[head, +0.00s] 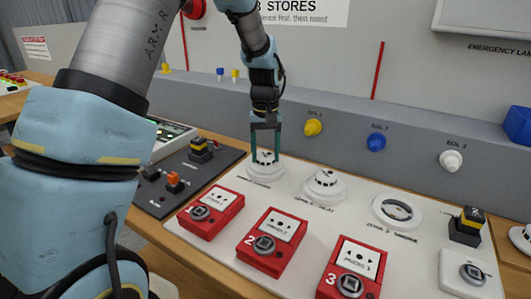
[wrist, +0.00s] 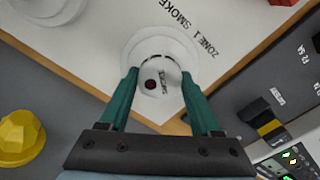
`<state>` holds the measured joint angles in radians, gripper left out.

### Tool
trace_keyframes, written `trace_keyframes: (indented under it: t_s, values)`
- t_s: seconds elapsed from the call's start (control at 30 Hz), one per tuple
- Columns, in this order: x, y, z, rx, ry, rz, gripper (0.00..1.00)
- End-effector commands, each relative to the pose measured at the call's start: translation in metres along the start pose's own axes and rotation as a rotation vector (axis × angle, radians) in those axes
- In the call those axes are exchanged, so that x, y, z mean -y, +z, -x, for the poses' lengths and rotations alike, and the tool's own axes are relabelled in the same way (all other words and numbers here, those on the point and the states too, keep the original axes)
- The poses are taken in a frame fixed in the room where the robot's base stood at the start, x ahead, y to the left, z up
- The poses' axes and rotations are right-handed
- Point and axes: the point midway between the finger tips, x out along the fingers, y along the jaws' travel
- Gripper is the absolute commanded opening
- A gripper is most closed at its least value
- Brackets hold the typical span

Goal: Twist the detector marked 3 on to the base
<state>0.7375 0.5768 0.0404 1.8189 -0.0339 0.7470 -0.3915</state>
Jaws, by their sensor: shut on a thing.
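My gripper (head: 265,160) points down at the white detector (head: 265,158) at the zone 1 smoke place, on the left of the white board. In the wrist view my green fingers (wrist: 158,88) are closed on both sides of this detector (wrist: 155,78), which sits on or just over its round base (wrist: 135,48). A small dark red spot shows on the detector, and its printed marking is too small to read. A round base (head: 397,212) without a detector is on the right. A white detector (head: 522,238) is cut off at the right edge; its number is not readable.
A second detector (head: 324,184) stands between the gripper and the bare base. Red call points (head: 212,212) line the board's front. Yellow (head: 313,127), blue (head: 376,142) and white (head: 450,160) knobs stick out behind. A black-and-yellow switch (head: 467,225) stands at the right.

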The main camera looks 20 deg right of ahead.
Motion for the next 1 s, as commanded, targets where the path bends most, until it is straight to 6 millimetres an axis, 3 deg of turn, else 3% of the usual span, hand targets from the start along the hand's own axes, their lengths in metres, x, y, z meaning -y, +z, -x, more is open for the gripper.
trace_keyframes:
  t_s: [0.07,0.1,0.4,1.0]
  values:
    - [0.0000,0.0000,0.0001,0.000,0.000,0.000,0.04]
    - [0.0000,0.0000,0.0001,0.000,0.000,0.001,0.65]
    - [0.0001,0.0000,0.0001,0.000,0.000,0.001,0.99]
    - [0.0001,0.0000,0.0066,0.000,0.000,0.002,1.00]
